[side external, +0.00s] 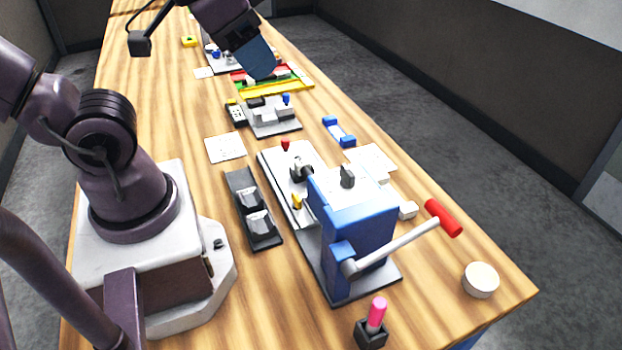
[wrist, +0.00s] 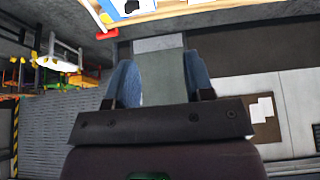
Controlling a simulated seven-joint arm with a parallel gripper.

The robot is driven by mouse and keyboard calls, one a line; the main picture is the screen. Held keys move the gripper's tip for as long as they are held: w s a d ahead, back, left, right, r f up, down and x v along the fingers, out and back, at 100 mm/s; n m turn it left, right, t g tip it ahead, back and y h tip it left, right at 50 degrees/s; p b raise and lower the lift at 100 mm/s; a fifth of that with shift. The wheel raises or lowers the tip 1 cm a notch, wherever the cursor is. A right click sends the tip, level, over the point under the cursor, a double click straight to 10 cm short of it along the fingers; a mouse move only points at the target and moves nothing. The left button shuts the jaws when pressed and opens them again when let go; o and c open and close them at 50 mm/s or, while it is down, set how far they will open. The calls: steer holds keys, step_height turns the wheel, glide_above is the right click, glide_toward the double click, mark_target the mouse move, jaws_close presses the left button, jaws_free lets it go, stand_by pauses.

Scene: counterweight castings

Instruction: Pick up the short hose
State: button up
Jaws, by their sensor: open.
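I cannot make out a short hose for certain in either view. My gripper (side external: 258,62) hangs above the far part of the wooden bench in the side view, with blue fingers. That view looks mostly past the bench at floor and wall. A blue part with two raised ends (side external: 338,131) lies on the bench near its right edge. A pink-topped cylinder (side external: 376,313) stands in a small black holder at the front.
A blue press (side external: 352,235) with a red-handled lever (side external: 443,217) stands at the front. A black two-bay tray (side external: 253,210) lies left of it. A grey fixture (side external: 272,117) and a red, yellow and green frame (side external: 285,86) are farther back. A round pale disc (side external: 480,279) sits near the corner.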

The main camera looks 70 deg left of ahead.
steer(key=shift+o, duration=0.3)
steer(key=m+g, duration=0.6)
steer(key=m, duration=1.2)
glide_above(309, 173)
step_height(309, 173, down, 18)
step_height(309, 173, down, 13)
steer(key=shift+d+f, duration=0.1)
steer(key=shift+c, duration=0.2)
